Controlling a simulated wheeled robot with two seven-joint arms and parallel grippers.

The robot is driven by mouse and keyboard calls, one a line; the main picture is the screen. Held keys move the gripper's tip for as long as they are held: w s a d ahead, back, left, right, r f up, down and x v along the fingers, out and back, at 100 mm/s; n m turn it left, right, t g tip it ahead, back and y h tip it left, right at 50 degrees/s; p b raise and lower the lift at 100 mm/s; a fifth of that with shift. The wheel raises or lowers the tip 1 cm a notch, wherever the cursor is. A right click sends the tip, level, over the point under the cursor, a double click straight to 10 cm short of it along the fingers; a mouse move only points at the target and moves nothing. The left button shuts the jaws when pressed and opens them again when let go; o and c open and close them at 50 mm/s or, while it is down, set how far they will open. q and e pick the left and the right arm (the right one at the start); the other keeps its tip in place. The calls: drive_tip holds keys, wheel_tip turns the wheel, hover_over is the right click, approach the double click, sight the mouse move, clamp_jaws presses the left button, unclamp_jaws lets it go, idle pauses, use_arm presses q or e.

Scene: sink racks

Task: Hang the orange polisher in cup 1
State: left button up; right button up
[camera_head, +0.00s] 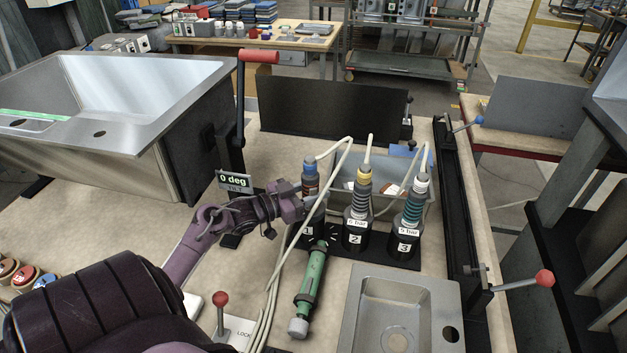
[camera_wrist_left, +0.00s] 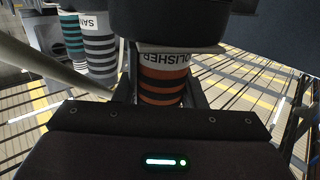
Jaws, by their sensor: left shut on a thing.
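The orange polisher (camera_head: 311,178) stands roughly upright at cup 1 (camera_head: 309,232), the left of three numbered black cups. My left gripper (camera_head: 304,203) is shut around its body from the left and hides part of it. In the left wrist view the polisher (camera_wrist_left: 163,75) shows orange and black rings and an upside-down "POLISHER" label, between my fingers. Its labelled end meets a black rounded part at the top of that view. How deep it sits in the cup is hidden. My right gripper is not in view.
A yellow-ringed tool (camera_head: 360,195) stands in cup 2 (camera_head: 355,239), a teal-ringed one (camera_head: 414,205) in cup 3 (camera_head: 403,246). A green tool (camera_head: 311,283) lies before cup 1, with pale hoses beside it. A small sink (camera_head: 437,300) is at front right; a display (camera_head: 235,181) stands left.

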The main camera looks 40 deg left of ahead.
use_arm(q)
drive_tip(key=shift+r, duration=0.15)
drive_tip(key=o, duration=1.3)
drive_tip(key=shift+o, duration=0.2)
drive_tip(key=shift+s+f, duration=0.1)
drive_tip(key=shift+f, duration=0.15)
drive_tip(key=b+v, duration=0.1)
drive_tip(key=v, duration=0.5)
drive_tip(key=shift+s+a+r, duration=0.1)
drive_tip(key=shift+s, duration=0.3)
drive_tip(key=shift+s+a+r, duration=0.1)
drive_tip(key=shift+s+a, duration=0.05)
drive_tip(key=shift+s, duration=0.25)
